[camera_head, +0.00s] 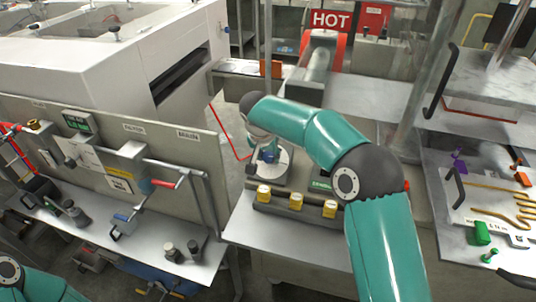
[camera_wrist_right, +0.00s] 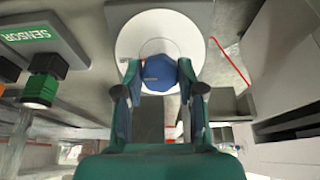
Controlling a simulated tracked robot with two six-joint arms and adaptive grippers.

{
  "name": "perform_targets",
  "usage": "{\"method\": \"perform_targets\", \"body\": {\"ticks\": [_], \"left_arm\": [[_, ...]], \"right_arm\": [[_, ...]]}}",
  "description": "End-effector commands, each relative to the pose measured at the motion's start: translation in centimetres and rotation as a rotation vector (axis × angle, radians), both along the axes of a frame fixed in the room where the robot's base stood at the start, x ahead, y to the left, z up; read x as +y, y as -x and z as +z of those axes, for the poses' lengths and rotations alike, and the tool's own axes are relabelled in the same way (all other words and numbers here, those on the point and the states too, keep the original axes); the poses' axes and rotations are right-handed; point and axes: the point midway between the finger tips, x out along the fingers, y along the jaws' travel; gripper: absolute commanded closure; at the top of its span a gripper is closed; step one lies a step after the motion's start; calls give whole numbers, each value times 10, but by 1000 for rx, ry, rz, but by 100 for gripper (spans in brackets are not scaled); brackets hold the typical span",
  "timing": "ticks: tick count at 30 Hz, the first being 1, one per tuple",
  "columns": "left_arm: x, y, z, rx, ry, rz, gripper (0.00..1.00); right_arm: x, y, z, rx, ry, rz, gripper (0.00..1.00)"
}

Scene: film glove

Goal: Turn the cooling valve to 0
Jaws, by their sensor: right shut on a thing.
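The cooling valve is a blue knob (camera_wrist_right: 160,70) in the middle of a round white dial (camera_wrist_right: 132,38), seen close in the right wrist view. My right gripper (camera_wrist_right: 159,80) has one finger on each side of the blue knob and is shut on it. I cannot read any numbers on the dial or tell where the knob points. My left gripper is out of view.
A grey panel with levers (camera_head: 130,160) is at left, and a tool board (camera_head: 490,200) at right.

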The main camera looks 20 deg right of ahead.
Motion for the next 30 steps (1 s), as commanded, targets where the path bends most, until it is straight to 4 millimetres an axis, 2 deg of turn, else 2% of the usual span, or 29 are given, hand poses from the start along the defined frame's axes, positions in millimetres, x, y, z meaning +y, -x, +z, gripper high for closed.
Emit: {"method": "perform_targets", "body": {"ticks": [11, 30], "left_arm": [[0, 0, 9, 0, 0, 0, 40], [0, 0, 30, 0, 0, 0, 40]], "right_arm": [[1, -1, 3, 37, 60, 124, 96], [4, -2, 2, 198, 300, 628, 96]]}}
